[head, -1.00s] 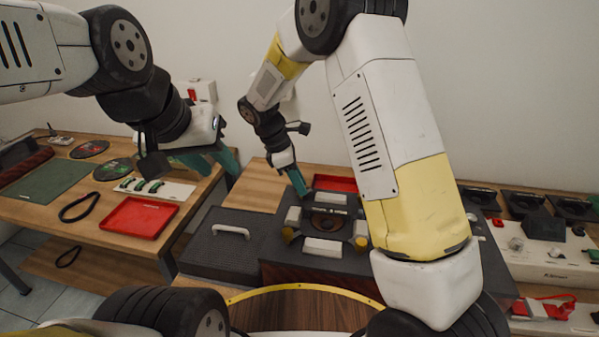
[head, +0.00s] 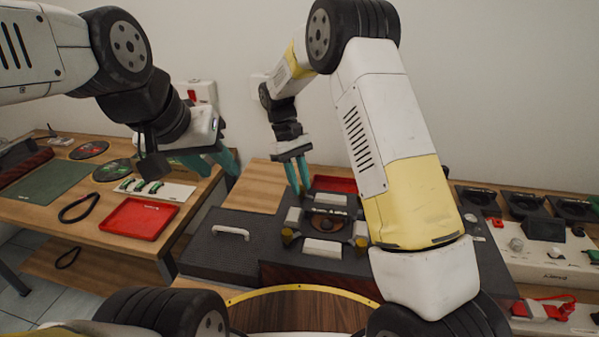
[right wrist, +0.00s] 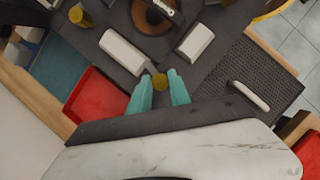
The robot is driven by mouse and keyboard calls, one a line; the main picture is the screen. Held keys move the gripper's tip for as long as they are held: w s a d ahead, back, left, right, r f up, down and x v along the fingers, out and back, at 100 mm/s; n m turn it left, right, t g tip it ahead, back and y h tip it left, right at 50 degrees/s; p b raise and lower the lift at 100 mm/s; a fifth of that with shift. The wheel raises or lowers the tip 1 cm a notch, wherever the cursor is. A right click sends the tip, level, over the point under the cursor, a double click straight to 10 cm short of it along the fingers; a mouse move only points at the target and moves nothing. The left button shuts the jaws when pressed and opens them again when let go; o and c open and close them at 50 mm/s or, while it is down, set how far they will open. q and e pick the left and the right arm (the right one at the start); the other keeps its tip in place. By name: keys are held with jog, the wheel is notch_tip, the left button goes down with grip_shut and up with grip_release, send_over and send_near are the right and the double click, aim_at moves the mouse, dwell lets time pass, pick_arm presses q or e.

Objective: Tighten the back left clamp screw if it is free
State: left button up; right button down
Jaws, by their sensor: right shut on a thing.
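The dark clamp fixture (head: 275,272) stands on the bench in the middle, with white clamp blocks around a brown-centred round part (head: 327,223). My right gripper (head: 300,192) points down at its back left corner. In the right wrist view its teal fingers (right wrist: 162,86) are shut on a yellow knob, the back left clamp screw (right wrist: 160,82). How deep the screw sits is not visible. Another yellow screw (right wrist: 76,13) shows in that view. The front left screw (head: 287,236) and front right screw (head: 361,243) are free of grippers. My left gripper (head: 212,165) is open and empty above the left table.
A grey ribbed lid with a white handle (head: 231,232) lies left of the fixture. A red tray (head: 335,184) is behind it. Another red tray (head: 140,218) and a black loop (head: 79,208) lie on the left table. A white device (head: 548,260) stands right.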

jog(key=m+y, duration=0.1)
jog(key=m, duration=0.2)
jog(key=m+y, duration=0.1)
jog(key=m, duration=0.2)
jog(key=shift+w+d+m+g, duration=0.1)
jog(key=shift+d+m+g, duration=0.05)
jog(key=shift+m+g, duration=0.2)
dwell(0.4)
jog(key=c, duration=1.2)
grip_release()
jog(key=shift+r, duration=0.1)
jog(key=v, duration=0.7)
jog(key=shift+w+r, duration=0.15)
jog(key=shift+r, duration=0.15)
jog(key=shift+d, duration=0.1)
